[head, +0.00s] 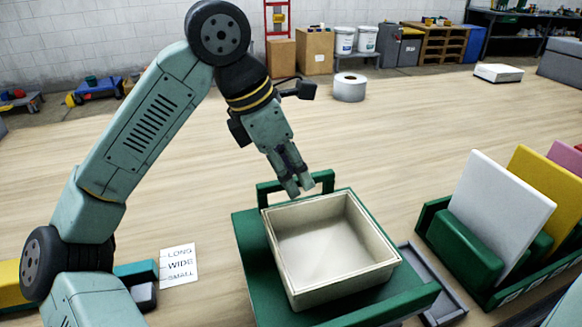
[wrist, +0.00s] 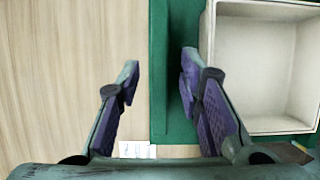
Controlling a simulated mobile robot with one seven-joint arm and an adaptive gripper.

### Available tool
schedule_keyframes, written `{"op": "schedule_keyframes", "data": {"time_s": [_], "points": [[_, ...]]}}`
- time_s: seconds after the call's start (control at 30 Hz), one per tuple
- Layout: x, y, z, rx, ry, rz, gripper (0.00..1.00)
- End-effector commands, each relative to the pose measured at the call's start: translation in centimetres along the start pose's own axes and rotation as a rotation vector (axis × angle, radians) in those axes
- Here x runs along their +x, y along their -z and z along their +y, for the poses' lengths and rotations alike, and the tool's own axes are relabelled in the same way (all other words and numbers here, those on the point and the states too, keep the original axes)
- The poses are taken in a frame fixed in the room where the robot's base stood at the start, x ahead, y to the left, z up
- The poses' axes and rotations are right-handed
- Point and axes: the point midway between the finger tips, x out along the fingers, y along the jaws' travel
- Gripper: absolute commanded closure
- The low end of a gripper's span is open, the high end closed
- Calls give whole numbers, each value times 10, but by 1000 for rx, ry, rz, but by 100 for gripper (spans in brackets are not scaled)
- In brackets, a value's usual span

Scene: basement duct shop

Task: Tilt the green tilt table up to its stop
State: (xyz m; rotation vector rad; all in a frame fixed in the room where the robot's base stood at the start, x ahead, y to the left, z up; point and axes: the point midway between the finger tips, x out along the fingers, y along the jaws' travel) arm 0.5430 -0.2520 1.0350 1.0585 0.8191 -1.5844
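The green tilt table (head: 250,270) sits on the wooden floor or bench surface and looks level. A square cream bin (head: 330,245) stands upright on it; its inside looks empty. A green bar handle (head: 268,188) rises along the table's far edge. My gripper (head: 298,187) points down at that handle, near its middle. In the wrist view my gripper (wrist: 160,75) is open, fingers well apart. I cannot tell whether either finger touches the bar.
A green rack (head: 465,250) with upright white, yellow and pink panels stands to the right. A grey tray (head: 433,285) lies between it and the table. A card reading LONG, WIDE, SMALL (head: 178,265) lies at left. The surface behind the table is mostly clear.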

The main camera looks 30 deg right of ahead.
Motion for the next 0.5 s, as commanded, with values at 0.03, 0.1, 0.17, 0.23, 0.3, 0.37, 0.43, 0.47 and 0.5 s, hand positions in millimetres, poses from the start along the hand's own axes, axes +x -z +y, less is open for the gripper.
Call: {"op": "schedule_keyframes", "data": {"time_s": [0.03, 0.1, 0.17, 0.23, 0.3, 0.37, 0.43, 0.47, 0.5], "points": [[1, 0, 0, 0, 0, 0, 67], [1, 0, 0, 0, 0, 0, 67], [1, 0, 0, 0, 0, 0, 67], [1, 0, 0, 0, 0, 0, 67], [0, 0, 0, 0, 0, 0, 72], [0, 0, 0, 0, 0, 0, 76], [0, 0, 0, 0, 0, 0, 81], [0, 0, 0, 0, 0, 0, 83], [0, 0, 0, 0, 0, 0, 85]]}}
